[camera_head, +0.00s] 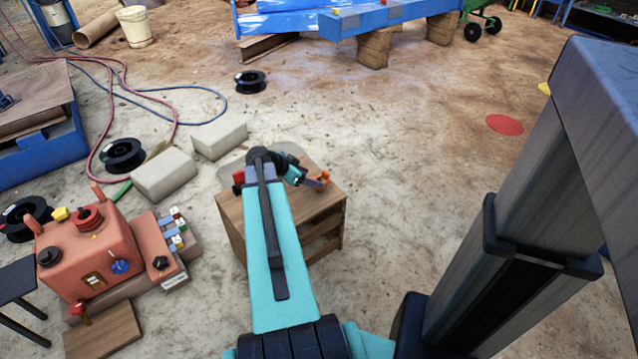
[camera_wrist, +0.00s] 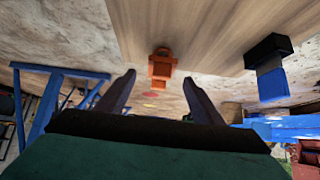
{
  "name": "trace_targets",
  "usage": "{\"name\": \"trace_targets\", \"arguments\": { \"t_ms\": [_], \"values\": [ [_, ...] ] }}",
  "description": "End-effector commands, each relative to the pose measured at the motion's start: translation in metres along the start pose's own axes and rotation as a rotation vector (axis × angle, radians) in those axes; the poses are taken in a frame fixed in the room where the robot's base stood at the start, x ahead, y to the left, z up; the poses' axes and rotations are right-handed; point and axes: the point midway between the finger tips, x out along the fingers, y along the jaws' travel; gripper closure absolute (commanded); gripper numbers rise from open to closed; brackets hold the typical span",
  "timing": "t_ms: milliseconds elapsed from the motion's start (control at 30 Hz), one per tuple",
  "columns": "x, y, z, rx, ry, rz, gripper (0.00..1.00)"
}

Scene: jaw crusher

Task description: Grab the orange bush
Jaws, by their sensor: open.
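The orange bush (camera_wrist: 162,66) is a small orange piece on a wooden top in the wrist view. In the head view an orange patch (camera_head: 324,177) shows at the right edge of the small wooden stand (camera_head: 236,222), right at my gripper's tips. My gripper (camera_wrist: 159,78) is open and empty. Its two dark fingers point towards the bush, one on each side in the wrist view, and the bush appears beyond the tips. In the head view my gripper (camera_head: 312,183) is over the right part of the stand, and my arm hides much of the top.
A black and blue object (camera_wrist: 270,70) is on the wooden top in the wrist view. A small red item (camera_head: 238,177) is at the stand's left. A salmon-coloured machine box (camera_head: 88,250) and grey blocks (camera_head: 164,174) stand left. Floor right of the stand is clear.

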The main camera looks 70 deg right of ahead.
Motion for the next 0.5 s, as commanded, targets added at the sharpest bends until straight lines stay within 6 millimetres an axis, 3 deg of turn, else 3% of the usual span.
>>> {"name": "trace_targets", "arguments": {
  "t_ms": [133, 500],
  "values": [
    [0.0135, -0.0006, 0.0001, 0.000, 0.000, 0.000, 0.39],
    [0.0156, 0.0001, -0.0003, 0.000, 0.000, 0.000, 0.39]
  ]
}}
